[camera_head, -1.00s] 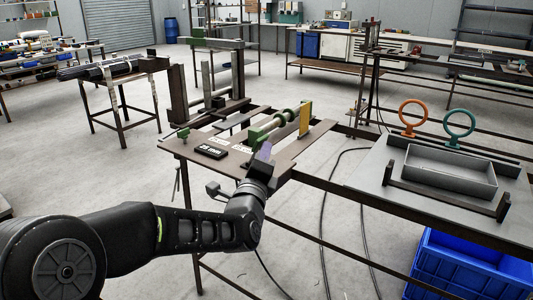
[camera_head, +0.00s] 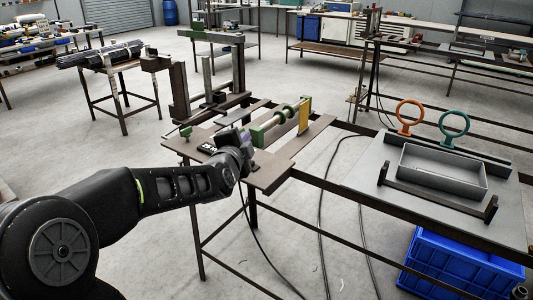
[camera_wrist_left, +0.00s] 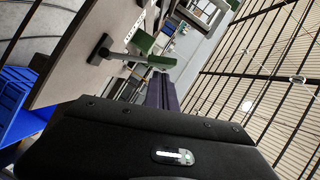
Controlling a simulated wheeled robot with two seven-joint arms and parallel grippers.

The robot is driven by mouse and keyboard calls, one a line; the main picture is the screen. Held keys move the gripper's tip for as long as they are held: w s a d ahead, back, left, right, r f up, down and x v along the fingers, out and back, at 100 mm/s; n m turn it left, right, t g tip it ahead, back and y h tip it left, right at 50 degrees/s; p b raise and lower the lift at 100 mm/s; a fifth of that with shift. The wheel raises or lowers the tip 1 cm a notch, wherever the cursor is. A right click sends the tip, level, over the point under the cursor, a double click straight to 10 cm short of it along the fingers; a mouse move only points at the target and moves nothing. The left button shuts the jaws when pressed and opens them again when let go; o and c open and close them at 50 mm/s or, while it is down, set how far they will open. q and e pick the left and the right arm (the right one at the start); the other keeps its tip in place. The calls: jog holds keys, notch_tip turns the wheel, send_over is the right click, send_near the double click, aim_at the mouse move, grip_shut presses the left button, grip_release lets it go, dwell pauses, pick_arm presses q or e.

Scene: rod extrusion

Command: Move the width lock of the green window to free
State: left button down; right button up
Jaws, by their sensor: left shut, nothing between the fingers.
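The green parts (camera_head: 257,134) that I take for the green window stand on the brown bench, with a rod assembly running back to a yellow plate (camera_head: 304,115). My left gripper (camera_head: 246,146) is shut and empty, low over the near part of the bench, close in front of the green parts. Its purple fingers also show in the left wrist view (camera_wrist_left: 162,93). My right gripper is out of view.
A black label plate (camera_head: 207,148) lies at the bench's left. A dark upright frame (camera_head: 239,70) stands behind. To the right, a grey table (camera_head: 365,180) holds a grey tray (camera_head: 402,163) and orange and teal rings. Blue crates (camera_head: 455,265) sit below.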

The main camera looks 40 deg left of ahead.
pick_arm(q)
jog(key=shift+a+n, duration=0.3)
jog(key=shift+a+f, duration=0.1)
jog(key=shift+a, duration=0.4)
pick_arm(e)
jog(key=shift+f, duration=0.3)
